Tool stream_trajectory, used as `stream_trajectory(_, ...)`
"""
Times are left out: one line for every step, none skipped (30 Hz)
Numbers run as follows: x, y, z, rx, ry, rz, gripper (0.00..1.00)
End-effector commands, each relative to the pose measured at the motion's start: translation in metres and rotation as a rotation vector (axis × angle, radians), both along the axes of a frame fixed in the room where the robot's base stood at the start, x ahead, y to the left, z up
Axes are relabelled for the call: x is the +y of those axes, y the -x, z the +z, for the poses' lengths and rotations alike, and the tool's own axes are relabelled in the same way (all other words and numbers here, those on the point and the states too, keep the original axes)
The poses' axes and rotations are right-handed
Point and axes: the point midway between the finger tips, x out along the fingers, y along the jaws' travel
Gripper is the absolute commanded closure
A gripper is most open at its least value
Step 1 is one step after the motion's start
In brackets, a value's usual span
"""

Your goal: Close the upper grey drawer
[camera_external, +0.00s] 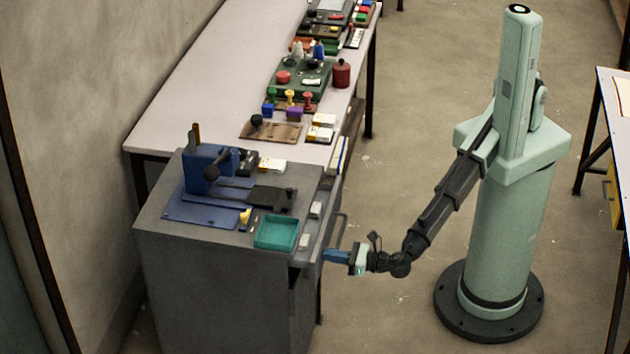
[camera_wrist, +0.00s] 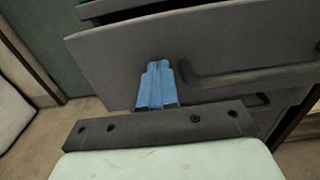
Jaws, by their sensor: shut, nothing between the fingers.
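The grey cabinet (camera_external: 220,285) stands at the end of the long table in the external view. Its upper grey drawer (camera_external: 305,262) faces my arm on the right side. In the wrist view the drawer front (camera_wrist: 120,60) is a tilted grey panel with a dark bar handle (camera_wrist: 250,76). A dark gap shows above the panel, so the drawer appears to stand out somewhat. My gripper (camera_external: 328,256) is shut and empty, with blue fingers. In the wrist view its fingertips (camera_wrist: 158,68) are at the drawer front, just left of the handle. I cannot tell whether they touch it.
On the cabinet top are a blue vise-like tool (camera_external: 205,165), a blue plate (camera_external: 195,212) and a teal tray (camera_external: 277,232). The long table (camera_external: 190,90) behind holds several small coloured items. The floor (camera_external: 400,310) between my base and the cabinet is clear.

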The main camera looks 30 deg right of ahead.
Motion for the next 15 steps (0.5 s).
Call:
stream_trajectory(0.012, -0.009, 0.0, -0.001, -0.001, -0.002, 1.0)
stream_trajectory(0.016, -0.015, -0.001, 0.0, -0.001, -0.003, 1.0)
stream_trajectory(0.023, -0.021, -0.001, 0.0, 0.0, -0.003, 1.0)
stream_trajectory(0.027, -0.025, -0.001, 0.0, 0.0, -0.002, 1.0)
stream_trajectory(0.031, -0.029, -0.001, 0.0, 0.0, -0.002, 1.0)
stream_trajectory(0.036, -0.035, -0.001, 0.0, 0.0, -0.003, 1.0)
stream_trajectory(0.039, -0.038, -0.001, -0.001, -0.001, -0.002, 1.0)
stream_trajectory(0.042, -0.04, -0.001, 0.0, 0.0, -0.001, 1.0)
stream_trajectory(0.044, -0.043, -0.001, -0.001, 0.001, 0.0, 1.0)
stream_trajectory(0.046, -0.045, -0.001, -0.001, 0.001, 0.0, 1.0)
stream_trajectory(0.047, -0.046, -0.001, -0.001, 0.001, 0.0, 1.0)
stream_trajectory(0.048, -0.048, 0.0, -0.001, 0.001, 0.0, 1.0)
stream_trajectory(0.049, -0.049, 0.0, -0.001, 0.001, 0.0, 1.0)
stream_trajectory(0.049, -0.049, 0.0, -0.001, 0.0, 0.0, 1.0)
stream_trajectory(0.05, -0.05, 0.0, -0.001, 0.0, 0.0, 1.0)
